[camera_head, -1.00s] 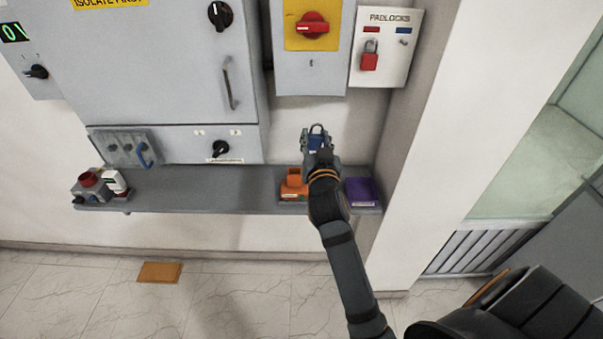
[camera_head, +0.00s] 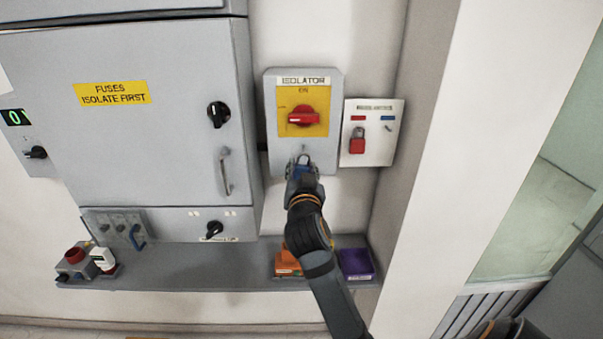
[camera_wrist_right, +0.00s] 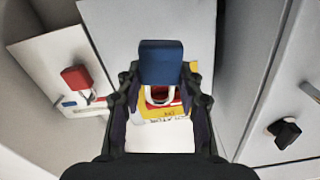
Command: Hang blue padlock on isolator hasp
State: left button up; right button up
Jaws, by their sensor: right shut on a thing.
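The blue padlock (camera_wrist_right: 161,63) is between the fingers of my right gripper (camera_wrist_right: 160,90), which is shut on it. In the head view my right gripper (camera_head: 303,178) is at the lower edge of the isolator box (camera_head: 330,165), with the padlock's shackle (camera_head: 304,160) pointing up. The isolator has a red handle (camera_head: 304,116) on a yellow plate. A small hasp (camera_head: 303,149) shows just above the shackle; whether they touch I cannot tell. My left gripper is not in view.
A white padlock board (camera_head: 388,150) with a red padlock (camera_head: 357,141) hangs right of the isolator. The grey cabinet (camera_head: 150,150) stands to the left. A shelf (camera_head: 190,278) below holds an orange bin (camera_head: 287,262) and a purple bin (camera_head: 356,263).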

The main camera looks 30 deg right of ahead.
jog(key=shift+x, duration=2.9)
jog(key=shift+w+d+f, duration=0.2)
jog(key=shift+f, duration=0.1)
jog(key=shift+w+d+f+b, duration=0.3)
jog(key=shift+w+f+b, duration=0.15)
jog(key=shift+w+b, duration=0.1)
jog(key=o, duration=1.3)
jog(key=shift+s, duration=0.1)
send_near(301, 160)
jog(key=shift+s+a+r, duration=0.1)
jog(key=shift+s+r, duration=0.05)
jog(key=shift+r, duration=0.3)
jog(key=shift+s+a+r, duration=0.15)
jog(key=shift+r, duration=0.3)
